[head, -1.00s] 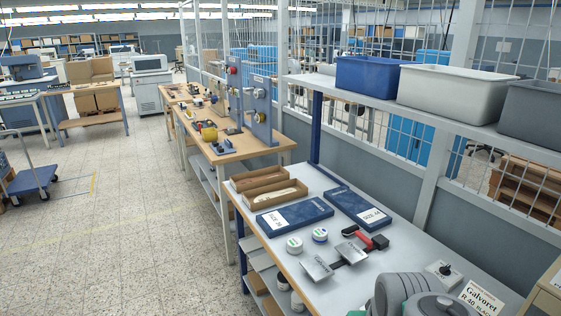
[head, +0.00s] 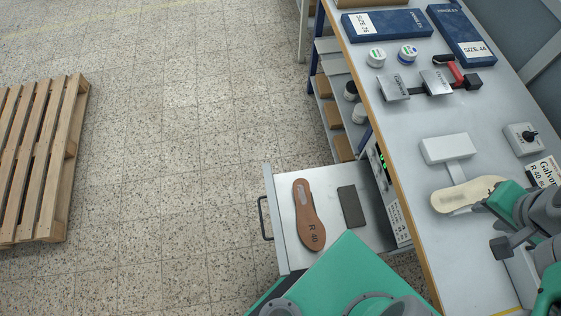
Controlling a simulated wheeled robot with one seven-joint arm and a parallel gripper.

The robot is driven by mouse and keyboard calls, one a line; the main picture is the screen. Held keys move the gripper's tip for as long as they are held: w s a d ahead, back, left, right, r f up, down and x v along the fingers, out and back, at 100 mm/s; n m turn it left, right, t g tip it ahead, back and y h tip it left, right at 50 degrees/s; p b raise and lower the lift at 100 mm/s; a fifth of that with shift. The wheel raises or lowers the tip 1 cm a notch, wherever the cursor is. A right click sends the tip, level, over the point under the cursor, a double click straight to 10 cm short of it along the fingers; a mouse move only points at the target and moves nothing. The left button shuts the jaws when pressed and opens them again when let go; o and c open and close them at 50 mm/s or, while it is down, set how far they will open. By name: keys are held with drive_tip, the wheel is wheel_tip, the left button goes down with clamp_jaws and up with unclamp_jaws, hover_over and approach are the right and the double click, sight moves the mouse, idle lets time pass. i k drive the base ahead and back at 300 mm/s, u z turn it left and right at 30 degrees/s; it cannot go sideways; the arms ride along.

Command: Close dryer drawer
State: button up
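The dryer drawer (head: 284,225) is a pale metal tray pulled out to the left from under the workbench, with a dark bar handle (head: 264,218) on its left end. A brown insole (head: 309,214) marked R 40 and a dark rectangular pad (head: 351,206) lie in it. The dryer's front panel (head: 388,188), with green lights, shows at the bench edge. My green and grey arm is over the bench at the right. The dark part at its end, seemingly my gripper (head: 508,244), is well away from the drawer handle; its fingers cannot be made out.
On the workbench (head: 415,120), a cream insole (head: 462,195) lies by a white block (head: 446,149), close to my arm. Blue size boxes (head: 387,24), two small jars and metal plates are farther back. A wooden pallet (head: 38,160) lies left. Floor left of the drawer is clear.

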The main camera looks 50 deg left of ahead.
sight(345, 195)
drive_tip(key=k, duration=1.05)
drive_tip(key=u, duration=1.35)
drive_tip(key=i, duration=0.5)
drive_tip(key=u, duration=0.05)
drive_tip(key=k, duration=0.5)
drive_tip(key=u, duration=1.65)
drive_tip(key=i, duration=0.25)
drive_tip(key=u, duration=0.3)
